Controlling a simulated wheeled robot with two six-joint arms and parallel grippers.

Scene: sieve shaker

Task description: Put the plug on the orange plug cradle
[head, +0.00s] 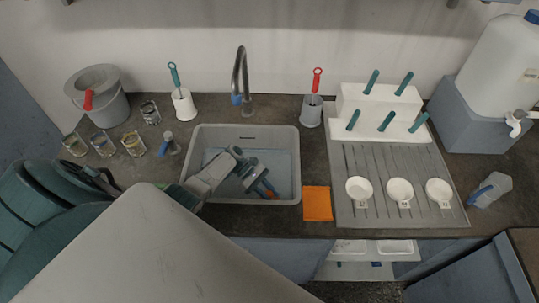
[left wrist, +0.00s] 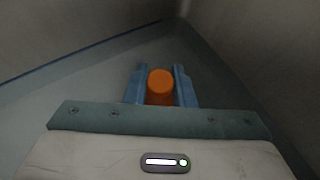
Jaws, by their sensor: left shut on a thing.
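My left gripper (head: 264,187) reaches down into the grey sink (head: 292,150). In the left wrist view its blue fingers (left wrist: 160,85) are shut on an orange round-topped piece, which I take to be the plug (left wrist: 160,84). Only a small orange bit of the plug (head: 270,195) shows in the head view, at the fingertips. Its lower end is hidden, and I cannot tell whether it touches the sink floor. A flat orange square (head: 317,203), the likely plug cradle, lies on the counter just right of the sink. My right gripper is not in view.
A tap (head: 240,75) stands behind the sink. A grey draining mat (head: 343,200) with white scoops and a white peg rack (head: 376,103) is at the right. Several glasses (head: 133,143) and a grey bucket (head: 108,108) stand at the left. The sink walls surround the gripper.

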